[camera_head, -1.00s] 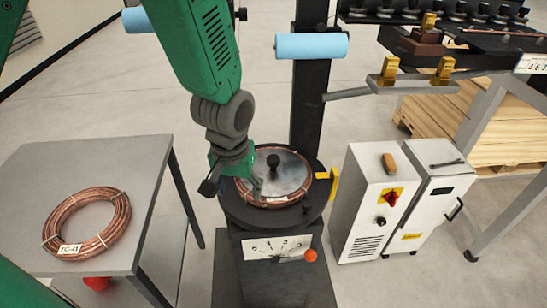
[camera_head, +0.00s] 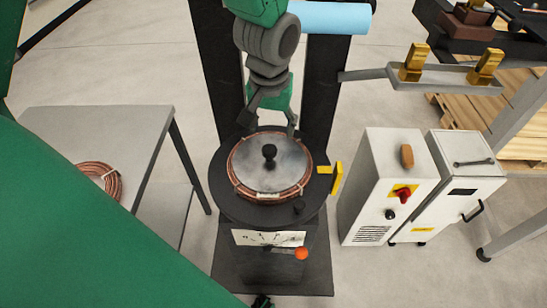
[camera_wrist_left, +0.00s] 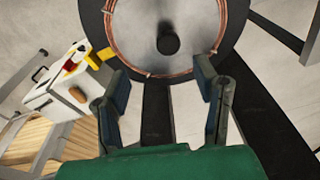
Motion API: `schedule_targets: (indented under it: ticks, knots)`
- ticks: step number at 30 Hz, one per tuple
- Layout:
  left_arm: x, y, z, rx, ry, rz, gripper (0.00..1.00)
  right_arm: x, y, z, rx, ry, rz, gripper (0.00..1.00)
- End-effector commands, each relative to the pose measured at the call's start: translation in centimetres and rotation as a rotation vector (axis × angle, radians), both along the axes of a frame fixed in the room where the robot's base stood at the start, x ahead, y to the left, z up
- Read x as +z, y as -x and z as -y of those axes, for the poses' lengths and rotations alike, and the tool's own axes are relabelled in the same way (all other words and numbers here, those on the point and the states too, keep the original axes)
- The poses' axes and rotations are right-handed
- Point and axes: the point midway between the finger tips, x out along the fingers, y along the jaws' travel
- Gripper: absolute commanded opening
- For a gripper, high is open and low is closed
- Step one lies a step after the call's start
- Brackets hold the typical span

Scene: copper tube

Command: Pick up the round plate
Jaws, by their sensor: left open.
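The round plate (camera_head: 248,168) is a grey metal disc with a black knob (camera_head: 269,152) at its centre. It lies on top of a copper tube coil (camera_head: 233,185), which rests on a black round turntable (camera_head: 222,197). My left gripper (camera_head: 268,122) is open and empty at the far edge of the plate, fingers pointing down towards it. In the left wrist view the open fingers (camera_wrist_left: 161,72) face the plate (camera_wrist_left: 195,22) and its knob (camera_wrist_left: 168,40), with nothing between them. I cannot tell whether a fingertip touches the coil. My right gripper is not identifiable.
A black post (camera_head: 325,90) with a light-blue roller (camera_head: 330,18) stands behind the turntable. A yellow bracket (camera_head: 336,178) is at its right edge, with white control cabinets (camera_head: 380,185) beyond. A grey table (camera_head: 120,125) with another coil (camera_head: 103,178) is left.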

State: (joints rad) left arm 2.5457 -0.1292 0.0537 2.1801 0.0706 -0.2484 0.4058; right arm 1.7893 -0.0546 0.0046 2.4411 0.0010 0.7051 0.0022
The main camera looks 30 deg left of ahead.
Motion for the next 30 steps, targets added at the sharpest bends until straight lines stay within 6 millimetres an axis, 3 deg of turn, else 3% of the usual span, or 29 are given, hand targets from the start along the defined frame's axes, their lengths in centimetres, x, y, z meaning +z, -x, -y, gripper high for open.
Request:
schedule_targets:
  ticks: [1,6,14,22,30]
  knots:
    - [-1.4,-0.1,-0.2,0.001,0.002,-0.005,0.55,-0.2,0.0,0.0,0.000,0.000,0.000,0.51]
    - [-4.3,-0.5,-0.7,0.003,0.006,-0.003,0.55,-0.5,0.0,0.0,0.000,0.000,0.000,0.51]
    - [-6.1,-0.8,-1.0,0.002,0.006,-0.001,0.55,-0.6,0.0,0.0,0.000,0.000,0.000,0.51]
    - [-9.8,-1.6,-1.2,0.001,0.000,-0.002,0.55,-0.7,0.0,0.0,0.000,0.000,0.000,0.51]
    - [-10.4,-1.6,-1.5,0.003,0.003,0.000,0.55,-0.7,0.0,0.0,0.000,0.000,0.000,0.51]
